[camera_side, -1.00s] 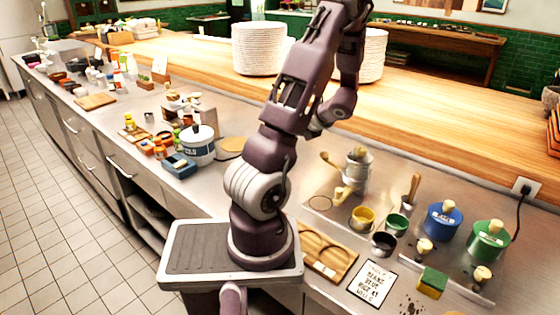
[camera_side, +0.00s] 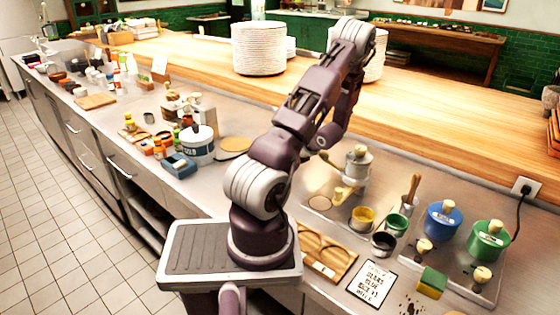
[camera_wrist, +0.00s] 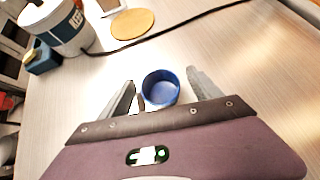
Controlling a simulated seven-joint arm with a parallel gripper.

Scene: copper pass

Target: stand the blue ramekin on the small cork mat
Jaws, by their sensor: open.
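The blue ramekin (camera_wrist: 160,87) is upright on the steel counter in the wrist view, its round mouth showing. My gripper (camera_wrist: 163,88) is open, with one finger left of the ramekin and one right of it; I cannot tell whether either touches. In the side view my arm hides both ramekin and gripper. A small tan disc, which looks like the small cork mat (camera_side: 319,203), lies bare at the left of a metal tray. A larger cork-coloured round (camera_side: 235,145) lies beside the white-and-blue tub; it also shows in the wrist view (camera_wrist: 132,23).
The white-and-blue tub (camera_side: 197,145) stands left of my arm. Near the small disc are a metal pot (camera_side: 357,165), yellow cup (camera_side: 362,217), green cup (camera_side: 397,224), dark cup (camera_side: 383,244) and wooden board (camera_side: 327,252). A black cord (camera_wrist: 180,32) crosses the counter beyond the ramekin.

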